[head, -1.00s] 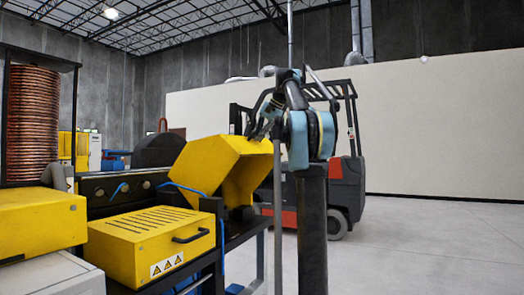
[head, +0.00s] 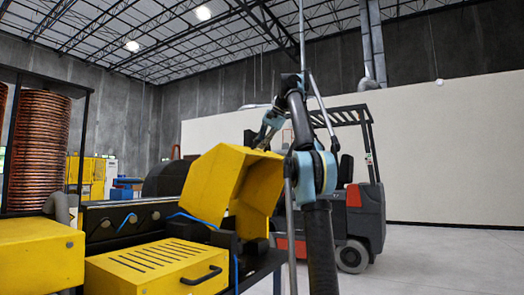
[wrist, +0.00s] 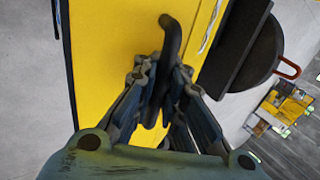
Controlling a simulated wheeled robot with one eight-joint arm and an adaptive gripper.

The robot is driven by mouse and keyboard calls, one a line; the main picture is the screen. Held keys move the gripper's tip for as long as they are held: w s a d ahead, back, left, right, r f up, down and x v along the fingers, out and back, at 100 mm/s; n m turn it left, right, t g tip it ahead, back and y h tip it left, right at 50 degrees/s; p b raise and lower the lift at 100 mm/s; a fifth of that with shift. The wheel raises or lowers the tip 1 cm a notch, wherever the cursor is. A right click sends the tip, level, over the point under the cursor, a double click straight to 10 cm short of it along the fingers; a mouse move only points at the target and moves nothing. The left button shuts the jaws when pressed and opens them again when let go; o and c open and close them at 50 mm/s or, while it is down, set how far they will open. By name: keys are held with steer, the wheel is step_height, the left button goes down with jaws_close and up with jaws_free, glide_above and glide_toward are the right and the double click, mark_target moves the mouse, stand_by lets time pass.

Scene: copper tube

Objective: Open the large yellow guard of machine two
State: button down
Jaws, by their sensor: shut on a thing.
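The large yellow guard (head: 213,182) stands raised and tilted above the machine bed in the head view, with its open side facing right. In the wrist view its yellow panel (wrist: 110,50) fills the middle. A dark curved handle (wrist: 171,34) stands out from that panel. My gripper (wrist: 160,78) is shut on this handle, with its fingers on both sides of it. In the head view my gripper (head: 264,138) is at the guard's upper edge, and the handle is hidden there.
A lower yellow cover (head: 150,270) with slots and a black handle sits in front of the guard. A copper tube coil (head: 42,150) stands at the left. A forklift (head: 362,215) stands behind my arm. Open floor (head: 440,255) lies to the right.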

stand_by(0.3)
steer(key=c, duration=1.7)
jaws_free()
steer(key=shift+d, duration=0.2)
steer(key=shift+o, duration=0.2)
steer(key=shift+a, duration=0.1)
steer(key=shift+r, duration=0.1)
